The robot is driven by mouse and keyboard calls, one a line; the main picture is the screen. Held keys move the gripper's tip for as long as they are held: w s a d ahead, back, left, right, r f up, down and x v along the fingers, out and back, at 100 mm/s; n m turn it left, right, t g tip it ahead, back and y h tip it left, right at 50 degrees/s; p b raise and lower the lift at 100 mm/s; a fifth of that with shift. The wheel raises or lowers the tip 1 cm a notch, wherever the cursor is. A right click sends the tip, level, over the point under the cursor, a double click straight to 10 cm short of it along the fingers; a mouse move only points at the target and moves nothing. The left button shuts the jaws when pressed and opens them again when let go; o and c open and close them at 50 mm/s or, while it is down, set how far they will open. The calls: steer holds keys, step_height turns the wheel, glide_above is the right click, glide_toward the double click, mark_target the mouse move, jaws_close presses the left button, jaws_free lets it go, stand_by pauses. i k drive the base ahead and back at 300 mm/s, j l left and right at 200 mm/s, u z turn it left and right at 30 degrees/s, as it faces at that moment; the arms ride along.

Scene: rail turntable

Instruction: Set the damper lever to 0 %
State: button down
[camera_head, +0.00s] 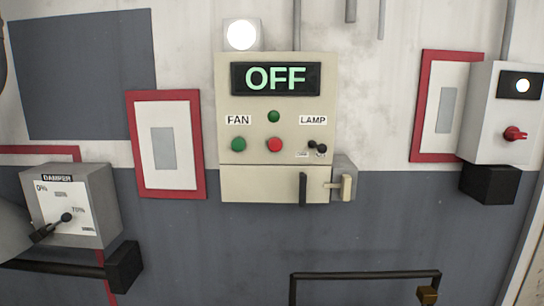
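The grey damper box (104,203) is on the wall at the left, with a white dial plate marked 0% at its upper left. The black damper lever (66,217) slants from the lower left up to its round knob at the right, towards a label that looks like 70% or 75%. A rounded grey shape at the left edge, probably part of my arm, covers the lower left of the box. A dark piece by the lever's lower end may be a fingertip or the lever's base. My gripper's fingers cannot be made out clearly.
A beige panel (240,183) with an OFF display, FAN buttons and a LAMP switch is at the centre. A black rail (60,267) runs below the damper box. A white box with a red knob (515,133) is at the right.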

mark_target(42, 233)
steer(key=u, duration=1.75)
steer(key=i+j, duration=0.25)
steer(key=j, duration=0.15)
steer(key=i+j, duration=0.25)
steer(key=j, duration=0.15)
steer(key=i+j+z, duration=0.1)
steer(key=i+j, duration=0.15)
steer(key=j, duration=0.15)
